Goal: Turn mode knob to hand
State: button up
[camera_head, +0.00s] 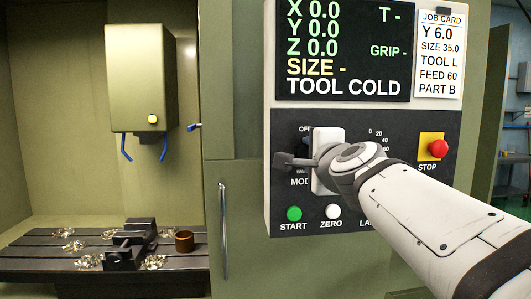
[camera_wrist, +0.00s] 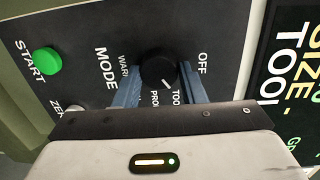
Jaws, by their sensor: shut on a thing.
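OFF and a label starting WAR are also legible; I cannot make out a HAND label. My gripper (camera_wrist: 160,75) has its two blue-grey fingers on either side of the knob, shut on it. In the head view my gripper (camera_head: 327,160) is against the panel and hides the knob and most of its labels.
The control panel (camera_head: 400,190) also carries a green START button (camera_head: 294,214), a white ZERO button (camera_head: 333,211) and a red STOP button (camera_head: 438,149). The screen (camera_head: 345,50) above reads TOOL COLD. A job card (camera_head: 439,55) is at its right. The machine's vise (camera_head: 130,243) stands at left.

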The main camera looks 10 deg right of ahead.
jog(key=shift+a+f+n+p, duration=0.1)
jog(key=shift+n+p, duration=0.35)
jog(key=shift+n, duration=1.35)
jog(key=o, duration=1)
jog(key=shift+h, duration=0.3)
jog(key=shift+s, duration=0.1)
